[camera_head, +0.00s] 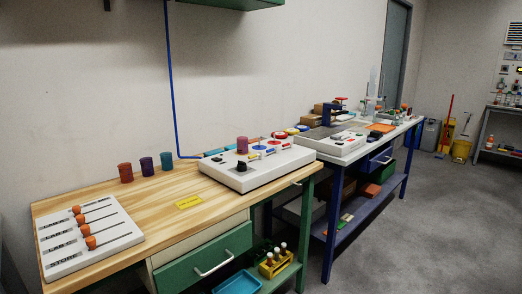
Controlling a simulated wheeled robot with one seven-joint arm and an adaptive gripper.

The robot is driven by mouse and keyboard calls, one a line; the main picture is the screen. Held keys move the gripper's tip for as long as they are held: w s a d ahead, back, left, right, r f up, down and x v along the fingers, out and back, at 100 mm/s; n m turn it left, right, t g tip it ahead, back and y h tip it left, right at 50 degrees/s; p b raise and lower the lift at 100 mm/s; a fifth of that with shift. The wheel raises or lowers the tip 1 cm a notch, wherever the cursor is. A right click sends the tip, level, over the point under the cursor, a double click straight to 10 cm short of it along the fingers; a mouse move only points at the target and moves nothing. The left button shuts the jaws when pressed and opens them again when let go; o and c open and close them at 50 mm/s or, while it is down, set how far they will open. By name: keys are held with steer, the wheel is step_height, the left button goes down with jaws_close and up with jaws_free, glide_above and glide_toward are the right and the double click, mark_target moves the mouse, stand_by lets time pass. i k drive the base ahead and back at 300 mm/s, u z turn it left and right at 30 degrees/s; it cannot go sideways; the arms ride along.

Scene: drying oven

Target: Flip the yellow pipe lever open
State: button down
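A white console (240,181) sits on the right part of the wooden workbench. Several small coloured levers, red, blue and yellow, stand in a group on its top. A blue pipe (168,80) runs down the wall to the bench behind the console. My gripper is not in view.
The wooden bench (150,206) also holds a white panel with orange-knobbed sliders (80,262), several coloured cups (146,166) and a yellow label (189,202). A dark knob (242,167) and reddish cup (243,144) are near the levers. Grey floor (400,240) is clear at right.

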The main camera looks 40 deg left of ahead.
mark_target(259, 154)
steer(key=i, duration=0.85)
steer(key=u, duration=2.2)
